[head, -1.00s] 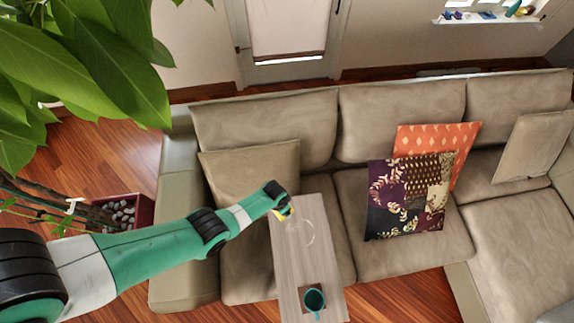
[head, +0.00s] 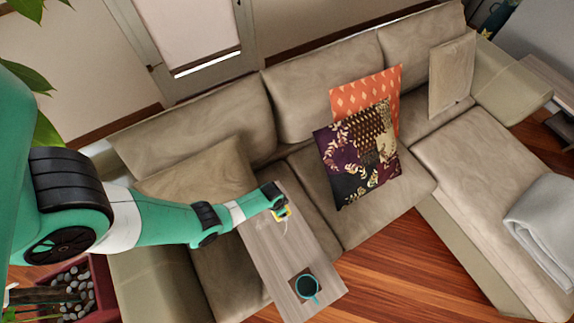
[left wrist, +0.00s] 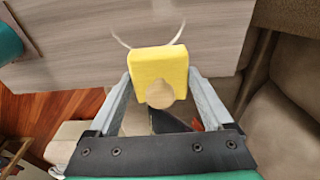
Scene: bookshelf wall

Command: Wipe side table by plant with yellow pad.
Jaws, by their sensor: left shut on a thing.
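My left gripper (head: 279,208) is shut on the yellow pad (left wrist: 158,66), which has a round beige knob (left wrist: 160,94) between the fingers. The pad also shows small in the head view (head: 286,212). It is over the wooden side table (head: 262,243), toward its far end; I cannot tell whether it touches. A pale ring mark on the tabletop shows as curved lines beside the pad in the left wrist view (left wrist: 121,41), partly hidden by the pad. The potted plant (head: 75,290) is at lower left, mostly hidden by my arm. My right gripper is not in view.
A teal mug (head: 307,287) stands on a dark coaster at the table's near end. The beige sofa (head: 430,170) borders the table, with orange (head: 365,92) and patterned (head: 357,155) cushions. Wooden floor is open at the front right.

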